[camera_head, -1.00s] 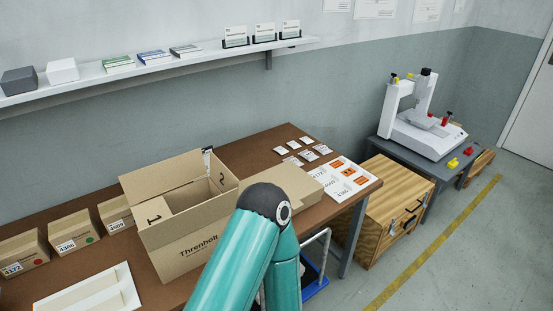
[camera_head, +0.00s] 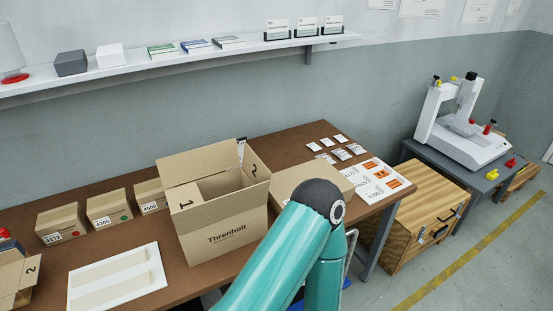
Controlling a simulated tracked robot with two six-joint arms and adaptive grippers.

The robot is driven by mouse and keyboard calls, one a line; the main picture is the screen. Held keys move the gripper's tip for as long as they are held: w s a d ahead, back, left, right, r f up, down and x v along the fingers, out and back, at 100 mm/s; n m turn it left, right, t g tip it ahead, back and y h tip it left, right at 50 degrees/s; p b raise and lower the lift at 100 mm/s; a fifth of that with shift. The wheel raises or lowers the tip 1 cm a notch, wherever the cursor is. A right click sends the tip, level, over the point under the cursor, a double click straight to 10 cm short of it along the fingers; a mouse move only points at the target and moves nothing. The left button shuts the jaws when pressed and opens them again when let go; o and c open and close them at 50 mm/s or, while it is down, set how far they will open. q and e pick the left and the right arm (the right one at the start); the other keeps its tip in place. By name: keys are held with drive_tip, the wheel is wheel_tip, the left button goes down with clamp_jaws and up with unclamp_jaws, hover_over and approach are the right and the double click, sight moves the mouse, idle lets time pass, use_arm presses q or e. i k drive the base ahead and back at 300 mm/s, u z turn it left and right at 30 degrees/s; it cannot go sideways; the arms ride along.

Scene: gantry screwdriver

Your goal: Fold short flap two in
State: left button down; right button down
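An open cardboard carton (camera_head: 228,242) printed "Threnholt" stands on the brown table. Its short flap two (camera_head: 256,170), marked "2", stands raised at the right end of the opening. Flap one (camera_head: 186,205), marked "1", shows at the left end; I cannot tell how far it leans in. The long back flap (camera_head: 195,160) stands up, and the opening is uncovered. A teal arm of mine crosses the lower middle, in front of the carton's lower right side. No gripper can be made out.
Small labelled boxes (camera_head: 108,208) and a white board (camera_head: 118,278) lie left. Another carton (camera_head: 18,280) marked "2" is cut off at the left edge. A flat cardboard box (camera_head: 305,181), packets and a label sheet (camera_head: 378,180) lie right. A shelf (camera_head: 180,66) runs above.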

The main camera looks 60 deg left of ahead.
sight(255, 169)
drive_tip(key=z, duration=0.7)
drive_tip(key=i, duration=0.75)
drive_tip(key=u, duration=1.4)
drive_tip(key=i, duration=0.15)
drive_tip(key=u, duration=2.05)
drive_tip(key=k, duration=0.5)
drive_tip(key=u, duration=0.1)
drive_tip(key=i, duration=0.5)
drive_tip(key=z, duration=0.15)
